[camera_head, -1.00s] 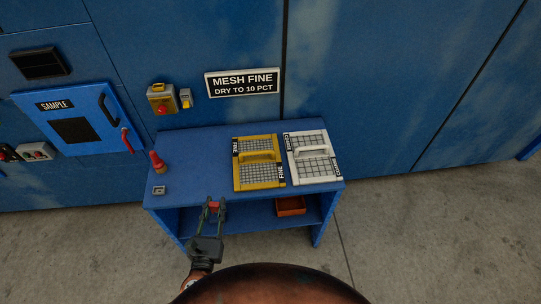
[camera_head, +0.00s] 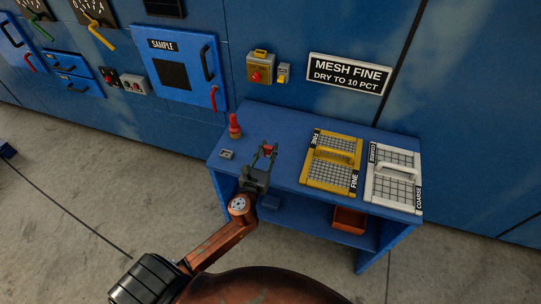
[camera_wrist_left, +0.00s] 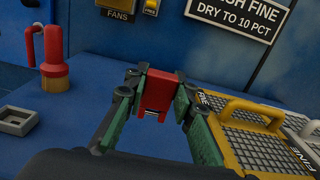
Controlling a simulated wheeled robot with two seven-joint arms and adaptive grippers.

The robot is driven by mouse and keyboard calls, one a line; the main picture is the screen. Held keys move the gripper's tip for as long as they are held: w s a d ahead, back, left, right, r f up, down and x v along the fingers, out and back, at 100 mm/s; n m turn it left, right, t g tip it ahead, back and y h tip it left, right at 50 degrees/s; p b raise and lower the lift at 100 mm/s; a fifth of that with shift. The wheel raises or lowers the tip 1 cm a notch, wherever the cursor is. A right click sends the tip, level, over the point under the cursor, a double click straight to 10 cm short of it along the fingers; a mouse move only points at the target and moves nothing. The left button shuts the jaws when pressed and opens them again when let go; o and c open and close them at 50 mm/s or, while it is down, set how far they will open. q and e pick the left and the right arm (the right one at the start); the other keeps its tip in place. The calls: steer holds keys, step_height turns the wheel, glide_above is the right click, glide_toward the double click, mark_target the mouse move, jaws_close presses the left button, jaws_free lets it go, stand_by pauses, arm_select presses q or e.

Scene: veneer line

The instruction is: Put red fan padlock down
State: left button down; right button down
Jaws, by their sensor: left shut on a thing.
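The red padlock (camera_head: 268,149) is between the fingers of my left gripper (camera_head: 266,152), which is shut on it. In the left wrist view the padlock (camera_wrist_left: 160,93) shows its red body upright between the green-padded fingertips (camera_wrist_left: 158,98). The gripper is over the left-middle part of the blue bench top (camera_head: 285,130), left of the yellow FINE mesh frame. I cannot tell whether the padlock touches the bench. The yellow FANS box (camera_head: 260,68) is on the wall behind. My right gripper is not in view.
A red-capped post (camera_head: 235,126) and a small grey plate (camera_head: 227,155) are at the bench's left end. The yellow FINE frame (camera_head: 318,182) and white COARSE frame (camera_head: 373,195) lie to the right. An orange bin (camera_head: 348,220) sits on the lower shelf.

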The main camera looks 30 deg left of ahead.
mark_target(266, 156)
arm_select(q)
steer(key=w+f, duration=0.1)
steer(key=a+f+b, duration=0.1)
steer(key=f, duration=0.1)
steer(key=shift+w+a, duration=0.1)
steer(key=shift+w, duration=0.25)
steer(key=shift+w+a+f, duration=0.15)
steer(key=shift+w, duration=0.1)
steer(key=shift+w+a+f+b, duration=0.1)
steer(key=shift+w+f+b, duration=0.05)
steer(key=shift+f+b, duration=0.15)
step_height(266, 156, down, 4)
steer(key=shift+w+a+r+b, duration=0.1)
steer(key=shift+w+r+b, duration=0.1)
steer(key=shift+b, duration=0.9)
steer(key=shift+r, duration=0.2)
steer(key=shift+s, duration=0.1)
steer(key=shift+f, duration=0.15)
steer(key=c, duration=1.6)
jaws_free()
